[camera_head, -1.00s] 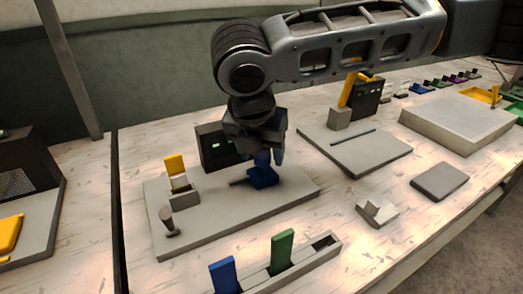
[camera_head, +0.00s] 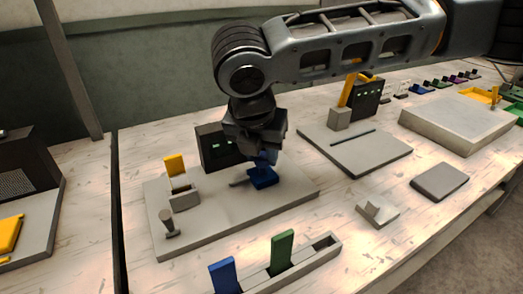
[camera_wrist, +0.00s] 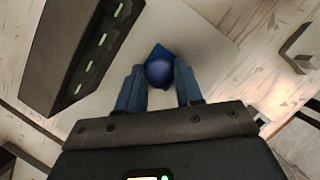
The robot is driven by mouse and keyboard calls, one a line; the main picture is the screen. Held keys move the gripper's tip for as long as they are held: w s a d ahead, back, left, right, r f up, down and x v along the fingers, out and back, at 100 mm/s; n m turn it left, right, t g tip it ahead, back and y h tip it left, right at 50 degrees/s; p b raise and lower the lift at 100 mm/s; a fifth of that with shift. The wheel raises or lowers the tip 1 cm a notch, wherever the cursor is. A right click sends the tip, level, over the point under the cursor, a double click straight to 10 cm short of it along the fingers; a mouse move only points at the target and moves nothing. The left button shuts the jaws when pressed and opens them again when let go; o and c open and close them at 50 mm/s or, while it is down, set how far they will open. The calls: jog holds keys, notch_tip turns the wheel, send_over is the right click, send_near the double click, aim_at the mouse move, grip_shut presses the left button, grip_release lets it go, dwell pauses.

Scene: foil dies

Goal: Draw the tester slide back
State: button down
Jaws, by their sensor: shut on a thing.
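The tester is a grey base plate (camera_head: 215,213) with a dark upright box (camera_head: 212,147) at its back. The box shows a row of green lights in the wrist view (camera_wrist: 88,62). The blue tester slide (camera_head: 263,178) sits on the plate in front of the box. A round blue knob (camera_wrist: 159,72) stands on it, over a blue flat part seen in the wrist view. My gripper (camera_wrist: 158,80) points down, its blue fingers on either side of the knob, shut on it. In the head view, my gripper (camera_head: 265,158) partly hides the knob.
A yellow tab (camera_head: 174,164) in a grey holder and a grey peg (camera_head: 168,222) stand on the plate's left. A grey rack (camera_head: 305,265) with blue and green tabs lies in front. A second station (camera_head: 355,150) stands right.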

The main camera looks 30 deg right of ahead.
jog(key=a+p, duration=0.2)
jog(key=a, duration=0.3)
jog(key=shift+a+r, duration=0.1)
jog(key=shift+a, duration=0.65)
jog(key=c, duration=0.8)
grip_release()
jog(key=shift+a, duration=0.1)
jog(key=v, duration=0.7)
jog(key=shift+s+r, duration=0.1)
jog(key=shift+r, duration=0.15)
